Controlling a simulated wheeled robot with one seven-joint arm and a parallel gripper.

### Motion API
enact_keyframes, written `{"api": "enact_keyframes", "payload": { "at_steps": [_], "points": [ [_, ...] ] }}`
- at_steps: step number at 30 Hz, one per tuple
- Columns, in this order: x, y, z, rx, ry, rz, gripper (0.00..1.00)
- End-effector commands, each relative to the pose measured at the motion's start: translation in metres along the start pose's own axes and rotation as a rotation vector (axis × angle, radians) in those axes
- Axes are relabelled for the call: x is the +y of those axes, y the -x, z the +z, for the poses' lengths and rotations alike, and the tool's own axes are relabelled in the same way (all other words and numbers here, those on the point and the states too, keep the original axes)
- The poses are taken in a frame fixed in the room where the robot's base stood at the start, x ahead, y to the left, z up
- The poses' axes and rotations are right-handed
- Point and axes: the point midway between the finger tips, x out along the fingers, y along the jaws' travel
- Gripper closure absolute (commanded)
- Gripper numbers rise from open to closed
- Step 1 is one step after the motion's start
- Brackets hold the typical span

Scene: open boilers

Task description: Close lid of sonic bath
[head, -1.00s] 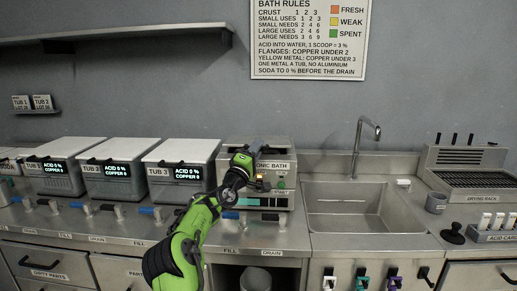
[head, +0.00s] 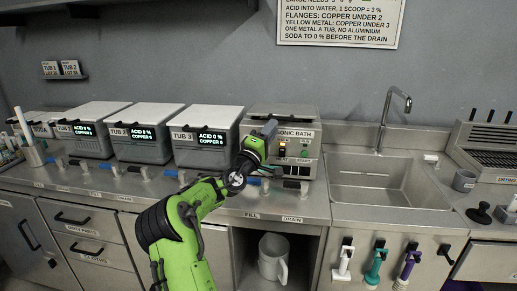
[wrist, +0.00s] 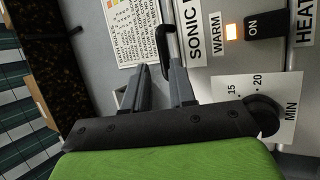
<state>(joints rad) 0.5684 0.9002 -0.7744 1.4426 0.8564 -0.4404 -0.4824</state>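The sonic bath (head: 305,166) is a grey metal box left of the sink in the head view. Its lid (head: 290,112) looks flat and level across the top; my gripper hides part of the front edge, so I cannot tell whether it is fully seated. My gripper (head: 268,128) is at the bath's upper front, left of the lit switch. In the wrist view my gripper (wrist: 160,75) has its two grey fingers apart. A black bar handle (wrist: 164,45) reaches toward the gap between the fingertips; contact is not clear. The bath's label (wrist: 194,35) is beside it.
Grey lidded tubs (head: 203,135) stand to the left along the counter. The sink (head: 375,180) with its tap (head: 390,110) is to the right. A jug (head: 272,258) sits in the open shelf below. Colored-handled tools (head: 375,262) hang on the cabinet front.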

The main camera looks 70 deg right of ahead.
Motion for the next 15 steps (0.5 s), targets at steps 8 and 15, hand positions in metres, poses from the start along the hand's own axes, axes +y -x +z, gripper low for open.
{"api": "enact_keyframes", "payload": {
  "at_steps": [8, 15],
  "points": [
    [0.001, 0.072, -0.001, 0.004, 0.002, 0.000, 0.75],
    [0.002, 0.090, 0.000, 0.000, 0.000, 0.005, 0.75]
  ]
}}
